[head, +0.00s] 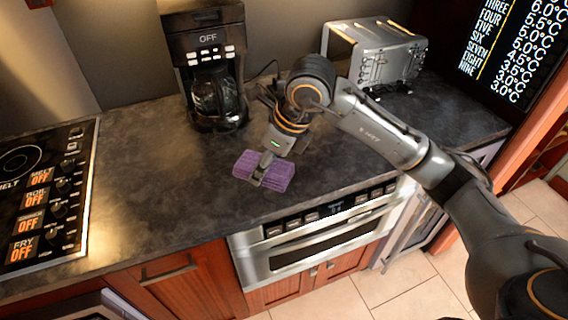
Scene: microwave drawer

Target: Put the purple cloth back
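The purple cloth (277,178) lies folded on the dark countertop (150,175), near its front edge and above the microwave drawer. My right arm reaches in from the right. My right gripper (260,178) points down at the middle of the cloth, with its fingertips at the cloth. The fingers cover part of the cloth, and I cannot tell whether they are closed on it. My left gripper is not in the view.
A black coffee maker (203,50) stands behind the cloth, and a silver toaster (378,50) stands at the back right. A stove control panel (60,195) is at the left. The microwave drawer (320,238) below the counter appears shut. Counter left of the cloth is clear.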

